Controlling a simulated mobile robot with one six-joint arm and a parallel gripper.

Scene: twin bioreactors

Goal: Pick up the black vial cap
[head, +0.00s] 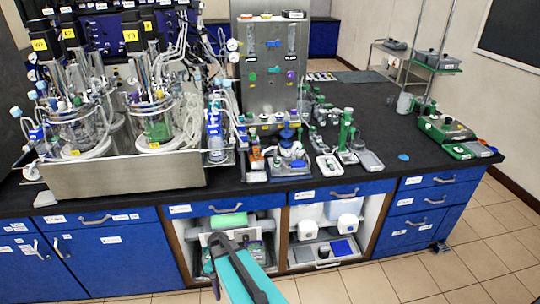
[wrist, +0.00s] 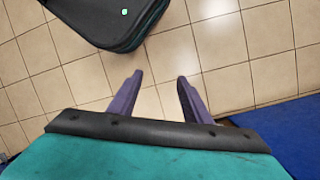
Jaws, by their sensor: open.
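I cannot make out the black vial cap in either view; small items on the bench are too small to tell apart. My gripper (wrist: 160,82) shows in the wrist view with its two purple-grey fingers apart and nothing between them. It hangs over the tiled floor, away from the benchtop. In the head view my teal arm reaches up from the bottom edge in front of the open cabinet, and I cannot make out the fingers there.
A black benchtop (head: 402,155) runs across blue cabinets (head: 110,255). Twin glass bioreactors stand in a steel tray (head: 125,180) at left. Small racks and trays crowd the middle. A green-black balance (head: 447,129) stands at right.

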